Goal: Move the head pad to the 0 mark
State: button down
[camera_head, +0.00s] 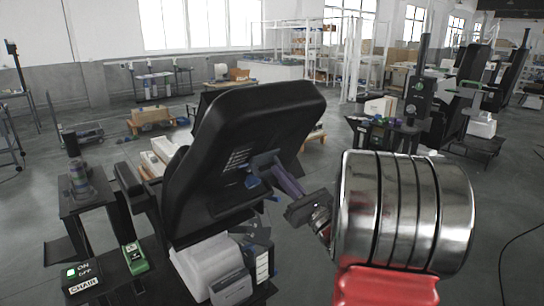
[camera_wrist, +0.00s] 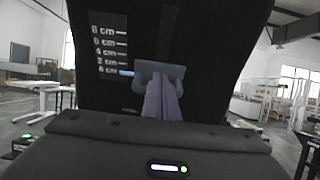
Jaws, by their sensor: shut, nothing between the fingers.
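The black chair back with the head pad (camera_head: 262,105) stands in front of me, seen from behind and tilted; I cannot tell where the pad ends and the backrest begins. In the wrist view its dark rear panel (camera_wrist: 205,40) carries a column of cm marks (camera_wrist: 108,50), from 8 at the top down. A grey bracket (camera_wrist: 176,70) sits at the height of the lowest mark, probably 0, with a pale blue pointer (camera_wrist: 127,73) beside that mark. My gripper (camera_wrist: 161,78) has purple fingers, shut and empty, in front of the bracket; contact is unclear. In the head view it (camera_head: 262,162) is close behind the chair.
A control box labelled CHAIR with an ON/OFF switch (camera_head: 82,272) and a green device (camera_head: 134,256) stand at the lower left. A white box (camera_head: 208,265) is under the chair. More dark chairs and equipment (camera_head: 470,75) stand at the right.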

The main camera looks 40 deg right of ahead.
jog(key=f+v, duration=0.1)
jog(key=v, duration=0.5)
jog(key=shift+w+f, duration=0.15)
jog(key=shift+w, duration=0.05)
dwell(0.4)
dwell(1.0)
jog(key=s+a+f+n+g+y, duration=0.2)
jog(key=a+f+n+g+y, duration=0.2)
jog(key=a+f+n+g, duration=0.45)
jog(key=s+a+f+n+g+y, duration=0.2)
jog(key=a+f+n+g+y, duration=0.25)
jog(key=a, duration=0.65)
jog(key=s+a+f+n+g+h, duration=0.35)
jog(key=s+a+n+g, duration=0.25)
jog(key=s+n, duration=0.3)
jog(key=s+a+r+n+t+h, duration=0.2)
jog(key=a+r+n+h, duration=0.3)
jog(key=r+n, duration=0.4)
jog(key=n, duration=0.4)
jog(key=shift+s+n+h, duration=0.3)
jog(key=shift+s+h, duration=0.05)
jog(key=shift+h, duration=0.05)
